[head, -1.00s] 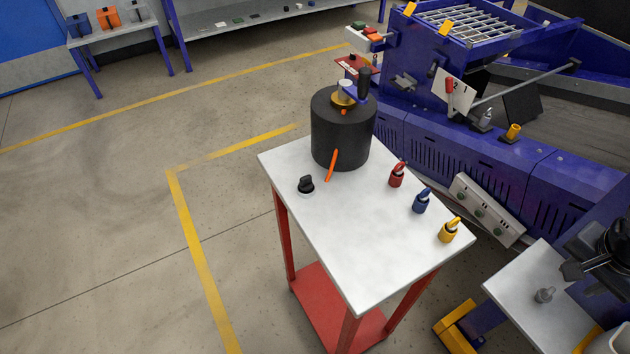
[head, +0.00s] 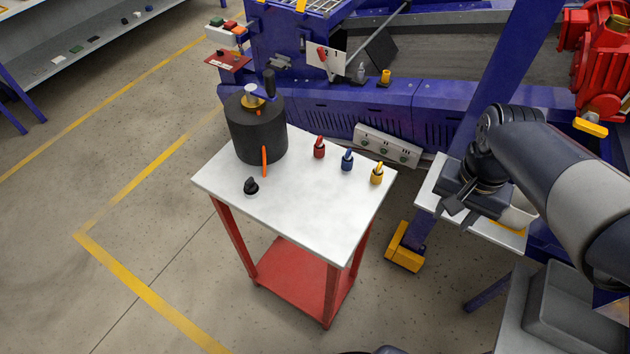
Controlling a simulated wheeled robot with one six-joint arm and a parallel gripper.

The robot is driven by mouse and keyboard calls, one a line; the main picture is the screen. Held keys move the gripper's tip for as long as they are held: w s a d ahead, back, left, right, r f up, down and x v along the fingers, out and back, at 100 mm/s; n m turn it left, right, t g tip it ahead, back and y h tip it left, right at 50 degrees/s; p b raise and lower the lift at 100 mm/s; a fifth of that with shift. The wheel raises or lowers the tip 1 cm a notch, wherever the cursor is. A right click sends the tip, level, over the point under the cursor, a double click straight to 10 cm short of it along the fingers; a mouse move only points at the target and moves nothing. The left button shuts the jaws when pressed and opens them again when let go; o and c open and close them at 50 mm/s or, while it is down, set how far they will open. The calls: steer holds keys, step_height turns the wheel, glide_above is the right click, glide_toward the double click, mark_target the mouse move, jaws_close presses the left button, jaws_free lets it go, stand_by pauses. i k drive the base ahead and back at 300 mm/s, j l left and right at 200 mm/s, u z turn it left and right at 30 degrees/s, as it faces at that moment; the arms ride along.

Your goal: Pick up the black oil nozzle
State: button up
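The black oil nozzle (head: 251,186) is a small black piece with a pale base. It stands near the front left part of the white tabletop (head: 300,205). My gripper (head: 456,207) is at the right, over a smaller pale side table, well apart from the nozzle and from the white tabletop. Its dark fingers are small and partly merge with its body, so I cannot tell how far apart they are. I see nothing held in it.
A large black drum (head: 258,135) with an orange stick (head: 264,162) leaning by it stands behind the nozzle. Red (head: 319,149), blue (head: 347,161) and yellow (head: 376,174) small bottles stand along the back right edge. The middle and front of the tabletop are clear.

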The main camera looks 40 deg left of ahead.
mark_target(250, 186)
steer(key=k+j, duration=0.55)
steer(key=j, duration=0.3)
steer(key=k+j, duration=0.3)
steer(key=i+j, duration=0.1)
steer(key=j, duration=0.2)
steer(key=i+j, duration=0.1)
steer(key=j, duration=0.2)
steer(key=i+j, duration=0.1)
steer(key=j, duration=0.15)
